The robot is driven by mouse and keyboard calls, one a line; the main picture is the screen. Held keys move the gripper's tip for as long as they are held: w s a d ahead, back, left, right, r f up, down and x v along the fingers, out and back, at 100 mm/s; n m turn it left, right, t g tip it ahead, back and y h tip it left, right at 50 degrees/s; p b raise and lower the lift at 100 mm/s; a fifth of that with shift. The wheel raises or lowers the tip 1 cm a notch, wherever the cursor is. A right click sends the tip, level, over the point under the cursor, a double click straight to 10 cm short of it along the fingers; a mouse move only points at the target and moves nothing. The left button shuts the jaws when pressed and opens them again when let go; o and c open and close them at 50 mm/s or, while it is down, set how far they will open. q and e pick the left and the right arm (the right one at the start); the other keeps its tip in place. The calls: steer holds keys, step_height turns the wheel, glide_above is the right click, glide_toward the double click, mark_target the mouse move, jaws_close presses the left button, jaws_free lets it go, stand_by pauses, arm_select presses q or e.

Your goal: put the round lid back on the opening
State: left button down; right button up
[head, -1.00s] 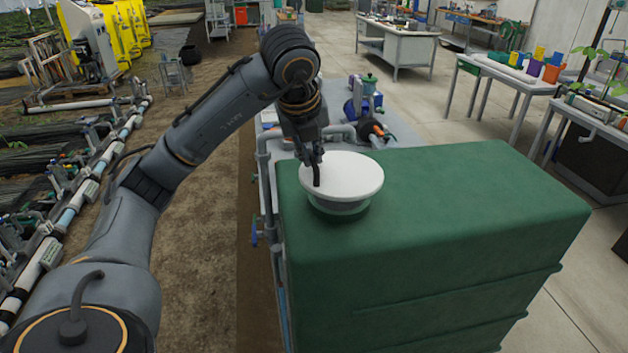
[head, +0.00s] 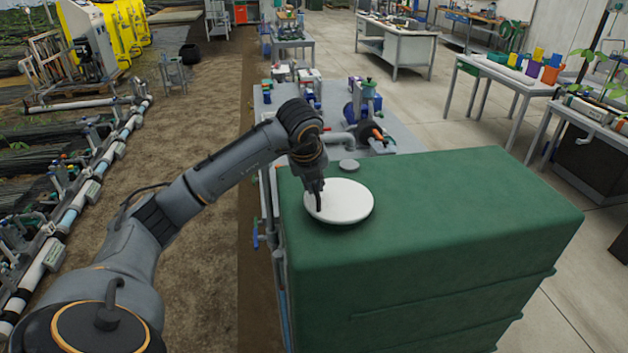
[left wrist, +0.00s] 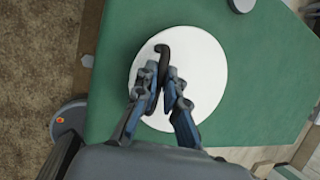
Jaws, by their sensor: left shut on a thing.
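The round white lid (head: 350,203) lies level and low over the top of the green tank (head: 460,235), near its back left corner. The opening is hidden beneath it, and I cannot tell whether the lid fully touches its rim. My left gripper (head: 317,190) is above the left part of the lid, shut on its dark curved handle. In the left wrist view, the fingers (left wrist: 164,84) close around the handle and the white lid (left wrist: 205,70) shows below them. My right gripper is not in view.
A small grey cap (head: 349,165) sits on the tank just behind the lid. Behind the tank, a bench (head: 400,133) carries pumps and pipes. The tank top right of the lid is clear. Pipes run along the tank's left side.

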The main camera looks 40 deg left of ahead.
arm_select(q)
steer(key=c, duration=1.4)
jaws_free()
steer(key=b+v, duration=0.2)
steer(key=v, duration=1)
steer(key=shift+f, duration=0.1)
